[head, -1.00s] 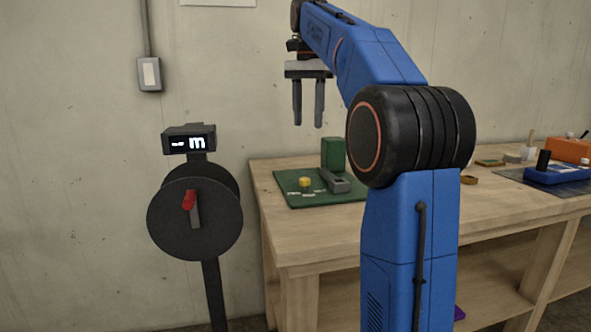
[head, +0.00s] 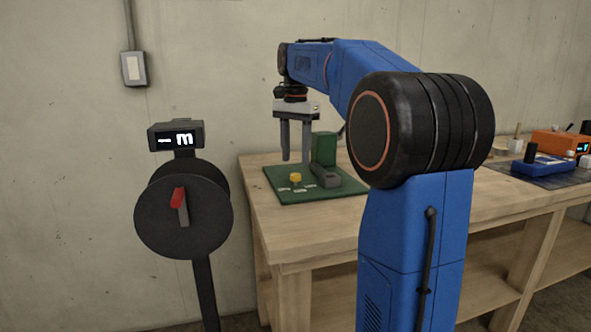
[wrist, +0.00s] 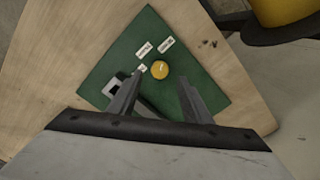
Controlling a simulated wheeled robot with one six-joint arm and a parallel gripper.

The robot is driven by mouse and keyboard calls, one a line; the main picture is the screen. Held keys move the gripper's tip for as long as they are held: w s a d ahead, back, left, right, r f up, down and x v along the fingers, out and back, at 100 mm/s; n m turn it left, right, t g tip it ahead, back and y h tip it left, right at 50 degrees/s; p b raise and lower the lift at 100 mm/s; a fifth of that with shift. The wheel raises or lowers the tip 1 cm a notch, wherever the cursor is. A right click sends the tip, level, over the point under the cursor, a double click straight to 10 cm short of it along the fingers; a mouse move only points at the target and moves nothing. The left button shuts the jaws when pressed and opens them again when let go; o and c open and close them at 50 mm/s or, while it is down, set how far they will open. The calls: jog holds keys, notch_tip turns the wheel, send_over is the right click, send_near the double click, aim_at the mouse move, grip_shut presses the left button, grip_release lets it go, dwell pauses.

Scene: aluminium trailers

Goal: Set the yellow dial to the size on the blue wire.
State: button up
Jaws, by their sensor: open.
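The yellow dial (head: 295,179) stands on a green mat (head: 283,196) at the near left corner of the wooden bench. In the wrist view the dial (wrist: 160,69) is round with a pale mark on top, and small white labels (wrist: 166,44) lie beside it; their print is too small to read. My gripper (head: 295,160) points down above the mat, open and empty. In the wrist view the dial shows beyond and between the two fingertips (wrist: 163,84), apart from them. I cannot make out a blue wire in any view.
A green block (head: 324,148) and a grey device (head: 325,176) stand on the mat just right of the dial. A black reel with a red handle and a display (head: 175,139) stands left of the bench. A blue tool and an orange box (head: 556,144) lie at the far right.

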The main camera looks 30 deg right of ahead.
aim_at(296, 174)
jog(key=shift+f, duration=2.45)
jog(key=shift+c, duration=0.7)
jog(key=c, duration=0.9)
